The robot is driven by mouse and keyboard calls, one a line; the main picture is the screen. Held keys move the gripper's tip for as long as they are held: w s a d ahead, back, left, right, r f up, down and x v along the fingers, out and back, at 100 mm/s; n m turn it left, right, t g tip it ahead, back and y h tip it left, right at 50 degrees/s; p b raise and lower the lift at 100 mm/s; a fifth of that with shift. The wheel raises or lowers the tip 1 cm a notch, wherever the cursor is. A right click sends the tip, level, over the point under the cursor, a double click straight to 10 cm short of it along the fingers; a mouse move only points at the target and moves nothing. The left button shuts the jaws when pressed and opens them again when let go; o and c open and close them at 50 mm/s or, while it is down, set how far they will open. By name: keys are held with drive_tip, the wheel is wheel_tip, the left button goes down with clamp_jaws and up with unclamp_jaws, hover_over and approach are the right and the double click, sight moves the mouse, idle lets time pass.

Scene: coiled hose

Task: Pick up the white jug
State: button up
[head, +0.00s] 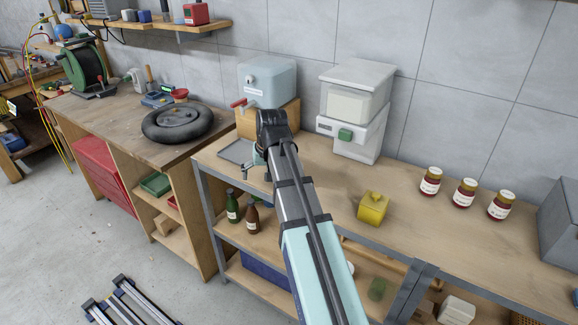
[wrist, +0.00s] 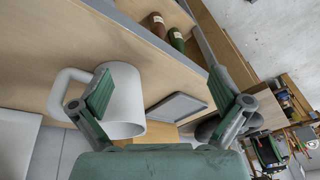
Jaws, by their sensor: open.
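The white jug (wrist: 126,100) is in the left half of the wrist view, close to the camera, on the wooden bench top. Its handle (wrist: 62,92) points left, away from the middle of my gripper. My gripper (wrist: 162,76) is open and empty. Its left finger overlaps the jug's body in the picture; I cannot tell whether they touch. The right finger is well clear of the jug. In the head view my arm reaches over the bench and I cannot make out the jug, which seems hidden behind the arm.
A grey tray (wrist: 176,106) lies just right of the jug. In the head view, a blue-grey dispenser (head: 267,82) on a wooden block and a white machine (head: 352,105) stand behind.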

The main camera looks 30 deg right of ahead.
drive_tip(key=d+r+h+p, duration=0.1)
drive_tip(key=d+r, duration=0.1)
drive_tip(key=r, duration=0.3)
drive_tip(key=s+d+r+p, duration=0.1)
drive_tip(key=d+r, duration=0.2)
drive_tip(key=r, duration=0.3)
drive_tip(key=d+r+h+p, duration=0.1)
drive_tip(key=d+r, duration=0.1)
drive_tip(key=r, duration=0.3)
drive_tip(key=shift+t, duration=0.5)
drive_tip(key=shift+p+x, duration=2.6)
drive_tip(key=shift+x, duration=5.85)
drive_tip(key=shift+w, duration=0.15)
drive_tip(key=c, duration=1.3)
drive_tip(key=shift+o, duration=0.2)
drive_tip(key=shift+r, duration=0.1)
